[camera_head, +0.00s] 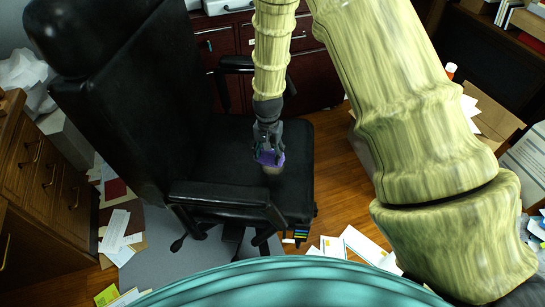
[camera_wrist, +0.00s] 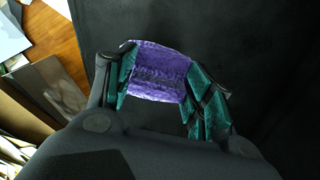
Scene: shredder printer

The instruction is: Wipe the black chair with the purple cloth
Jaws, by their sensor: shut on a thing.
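The black chair (camera_head: 225,155) stands at centre left in the head view, with its tall back to the left and armrests on the near and far sides. My gripper (camera_head: 268,152) is over the seat, pointing down, between the armrests. It is shut on the purple cloth (camera_head: 271,158), which also shows in the wrist view (camera_wrist: 160,73) between the two fingers (camera_wrist: 160,85). The cloth is low over the black seat (camera_wrist: 230,35). I cannot tell for sure whether it touches the seat. A small pale brownish spot (camera_head: 272,170) shows just below the cloth on the seat.
A wooden drawer cabinet (camera_head: 40,185) stands at the left. Dark red drawers (camera_head: 217,45) are behind the chair. Papers (camera_head: 118,228) lie scattered on the floor, and cardboard boxes (camera_head: 488,115) stand at the right. The near armrest (camera_head: 220,194) rises beside my gripper.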

